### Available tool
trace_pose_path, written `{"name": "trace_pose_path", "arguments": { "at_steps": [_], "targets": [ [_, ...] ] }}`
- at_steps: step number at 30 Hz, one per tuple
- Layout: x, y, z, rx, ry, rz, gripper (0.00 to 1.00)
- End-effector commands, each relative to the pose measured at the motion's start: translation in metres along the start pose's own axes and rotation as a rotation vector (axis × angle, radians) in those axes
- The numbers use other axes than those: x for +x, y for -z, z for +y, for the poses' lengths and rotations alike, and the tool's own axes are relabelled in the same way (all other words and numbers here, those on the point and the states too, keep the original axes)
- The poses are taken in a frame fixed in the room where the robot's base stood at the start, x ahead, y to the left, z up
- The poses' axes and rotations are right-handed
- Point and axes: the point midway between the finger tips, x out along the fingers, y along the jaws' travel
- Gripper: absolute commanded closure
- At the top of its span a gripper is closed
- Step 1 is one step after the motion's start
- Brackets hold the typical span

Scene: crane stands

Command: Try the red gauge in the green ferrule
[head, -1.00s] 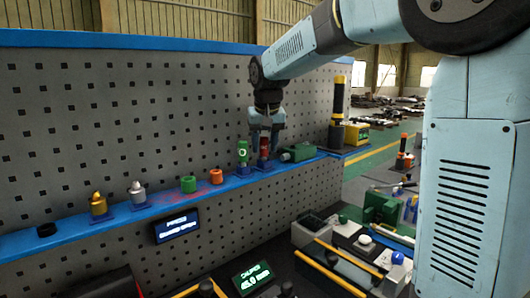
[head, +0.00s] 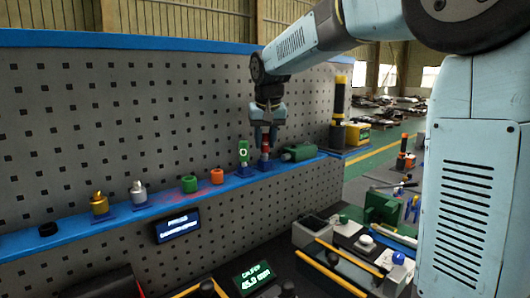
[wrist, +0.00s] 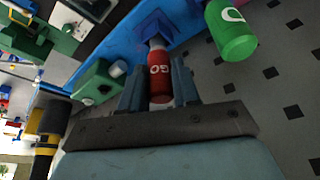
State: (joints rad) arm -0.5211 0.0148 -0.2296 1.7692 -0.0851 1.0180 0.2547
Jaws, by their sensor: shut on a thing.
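The red gauge (head: 265,143), marked "GO" in the wrist view (wrist: 159,82), stands in its blue stand (head: 264,165) on the blue ledge. My gripper (head: 266,138) points down and is shut on the red gauge, one finger on each side in the wrist view (wrist: 159,90). The gauge's grey lower end (wrist: 157,43) shows close to the stand; I cannot tell whether it is clear of it. The green ferrule (head: 189,184) is a short ring on the ledge to the left, beside an orange ring (head: 217,176).
A green gauge (head: 243,152) stands just left of my gripper. Gold (head: 99,203) and silver (head: 138,193) pieces and a black ring (head: 47,229) sit further left. The perforated panel (head: 120,130) rises behind the ledge.

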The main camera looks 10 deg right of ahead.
Motion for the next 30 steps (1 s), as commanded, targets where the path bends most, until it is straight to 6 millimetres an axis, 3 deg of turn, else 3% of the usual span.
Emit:
{"name": "trace_pose_path", "arguments": {
  "at_steps": [30],
  "targets": [
    [-0.038,0.014,0.001,0.001,0.0,0.001,1.0]
  ]
}}
